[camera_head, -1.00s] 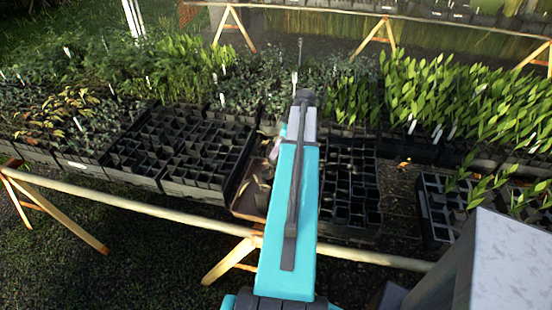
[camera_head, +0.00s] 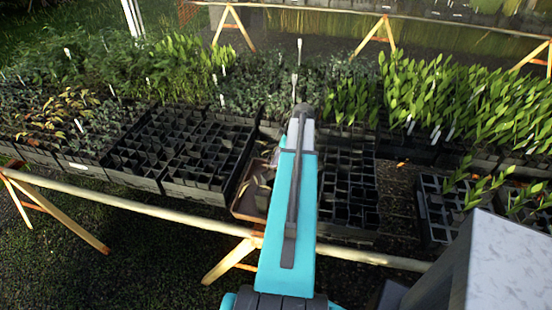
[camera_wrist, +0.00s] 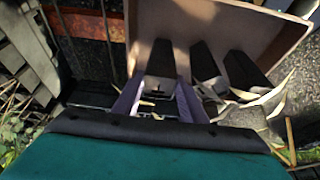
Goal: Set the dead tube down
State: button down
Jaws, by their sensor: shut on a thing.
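My gripper (camera_wrist: 158,104) shows in the wrist view as two pale purple fingers. It is shut on a dead tube (camera_wrist: 163,62), a black tapered tube partly hidden between the fingers. The held tube points into a shallow brown box (camera_wrist: 228,18). I cannot tell whether it touches the box floor. More black tubes (camera_wrist: 205,62) lie beside it to the right, with dry, pale plant stems around them. In the head view the box (camera_head: 246,212) sits on the bench just left of my arm. My arm hides the gripper and the held tube there.
Black empty cell trays (camera_head: 205,150) stand left of the box, and another tray (camera_head: 350,190) stands right of my arm. Green seedlings (camera_head: 440,90) fill the back of the bench. A wooden rail (camera_head: 150,215) runs along the front. A grey block (camera_head: 515,260) stands front right.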

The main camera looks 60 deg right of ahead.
jog(key=shift+f, duration=0.45)
jog(key=c, duration=1.4)
grip_release()
jog(key=shift+r, duration=0.2)
jog(key=shift+r, duration=0.1)
jog(key=shift+b+v, duration=1.95)
jog(key=shift+v, duration=3.9)
